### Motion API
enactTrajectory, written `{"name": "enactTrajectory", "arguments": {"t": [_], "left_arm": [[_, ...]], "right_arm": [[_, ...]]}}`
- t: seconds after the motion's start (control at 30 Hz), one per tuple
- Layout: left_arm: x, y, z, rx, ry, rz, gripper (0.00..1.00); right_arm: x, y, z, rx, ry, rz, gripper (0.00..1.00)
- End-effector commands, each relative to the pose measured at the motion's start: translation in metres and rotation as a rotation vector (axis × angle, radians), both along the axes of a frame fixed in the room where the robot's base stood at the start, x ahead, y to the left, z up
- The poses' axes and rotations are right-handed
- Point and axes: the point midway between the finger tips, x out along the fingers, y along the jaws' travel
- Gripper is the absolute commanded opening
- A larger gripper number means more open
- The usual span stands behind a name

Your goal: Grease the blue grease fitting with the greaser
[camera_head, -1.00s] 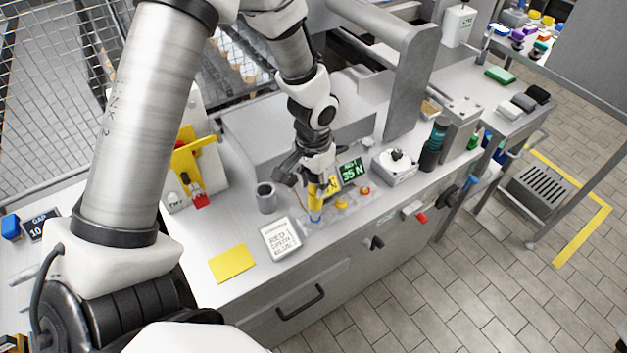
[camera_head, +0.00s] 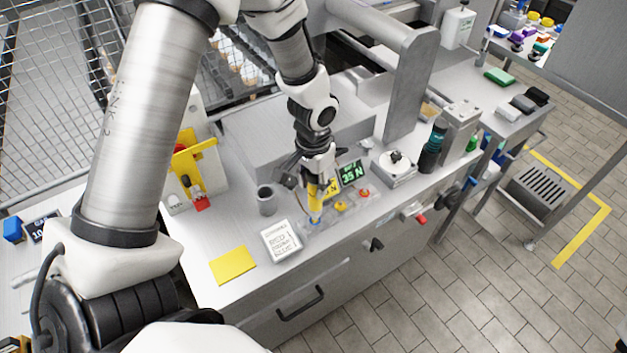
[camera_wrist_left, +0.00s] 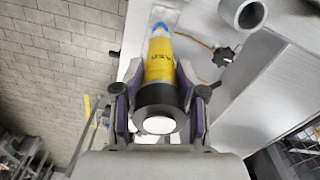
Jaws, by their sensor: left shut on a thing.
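My left gripper (camera_head: 318,168) is shut on the yellow greaser (camera_head: 316,200), which points down at the bench top. The left wrist view shows the greaser (camera_wrist_left: 160,66) between both fingers (camera_wrist_left: 160,108), its yellow body lettered and its near end black and white. The tip meets or nearly meets the blue fitting; contact cannot be told. A yellow fitting (camera_head: 341,206) and a red one (camera_head: 364,192) stand to the right.
A small display (camera_head: 351,173) reads 35 N behind the fittings. A white box with a black knob (camera_head: 395,166) stands right.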

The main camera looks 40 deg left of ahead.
Motion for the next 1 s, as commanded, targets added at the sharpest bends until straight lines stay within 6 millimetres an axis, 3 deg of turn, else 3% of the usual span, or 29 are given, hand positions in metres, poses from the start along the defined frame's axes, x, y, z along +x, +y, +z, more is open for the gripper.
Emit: {"name": "enactTrajectory", "arguments": {"t": [0.7,1.0], "left_arm": [[0.0,0.0,0.055,0.0,-0.001,0.0,0.0],[0.0,0.0,0.057,0.0,0.0,0.0,0.0]], "right_arm": [[0.0,0.0,0.049,0.0,0.0,0.0,0.4],[0.0,0.0,0.051,0.0,0.0,0.0,0.4]]}}
